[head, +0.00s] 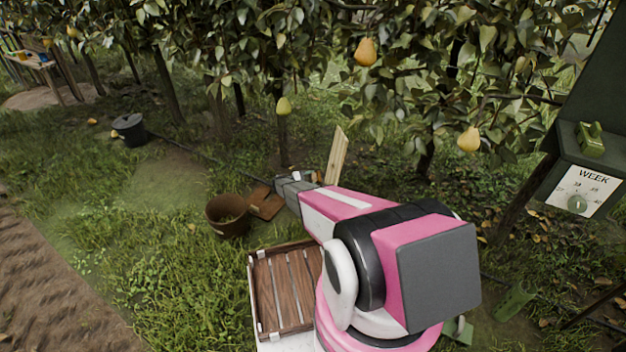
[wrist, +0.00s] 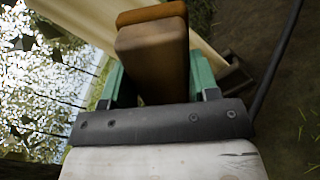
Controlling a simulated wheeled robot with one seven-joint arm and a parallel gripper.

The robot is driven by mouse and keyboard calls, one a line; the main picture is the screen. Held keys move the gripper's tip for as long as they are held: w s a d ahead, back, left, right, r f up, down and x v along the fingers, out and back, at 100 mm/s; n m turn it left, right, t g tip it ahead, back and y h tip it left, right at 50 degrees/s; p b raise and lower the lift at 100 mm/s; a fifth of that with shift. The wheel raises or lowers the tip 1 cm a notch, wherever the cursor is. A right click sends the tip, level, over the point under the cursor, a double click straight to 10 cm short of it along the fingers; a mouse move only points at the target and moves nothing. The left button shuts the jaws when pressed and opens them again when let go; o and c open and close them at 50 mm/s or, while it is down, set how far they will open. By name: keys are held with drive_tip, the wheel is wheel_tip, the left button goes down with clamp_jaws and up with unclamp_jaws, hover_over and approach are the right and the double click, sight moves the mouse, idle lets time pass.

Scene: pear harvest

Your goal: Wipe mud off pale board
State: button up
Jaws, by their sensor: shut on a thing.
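The pale board (head: 337,155) stands upright and slightly tilted among the grass below the pear trees in the head view. In the wrist view the pale board (wrist: 208,58) runs diagonally behind what I hold. My gripper (wrist: 152,75) has green fingers shut on a brown block (wrist: 152,52) with a lighter orange-brown far layer. The block's far end overlaps the board in the wrist view; whether they touch cannot be told. In the head view my gripper (head: 305,177) is close to the board's lower left, mostly hidden by my arm. No mud can be made out on the board's visible part.
A rusty bucket (head: 228,216) stands left of my arm, with a flat brown piece (head: 265,203) beside it. A slatted wooden crate (head: 254,290) is in front. A black bucket (head: 130,129) stands farther left. A WEEK dial panel (head: 590,184) is at right. Pears hang above.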

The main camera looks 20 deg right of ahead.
idle(0.3)
drive_tip(key=w+d+r+y, duration=0.2)
drive_tip(key=w, duration=1)
drive_tip(key=d+f, duration=0.1)
drive_tip(key=d, duration=0.5)
drive_tip(key=shift+s, duration=0.15)
drive_tip(key=shift+d+f, duration=0.25)
drive_tip(key=shift+d, duration=0.7)
idle(0.5)
drive_tip(key=shift+s, duration=0.1)
drive_tip(key=shift+s+d, duration=0.1)
drive_tip(key=shift+s, duration=3.75)
drive_tip(key=shift+w, duration=0.1)
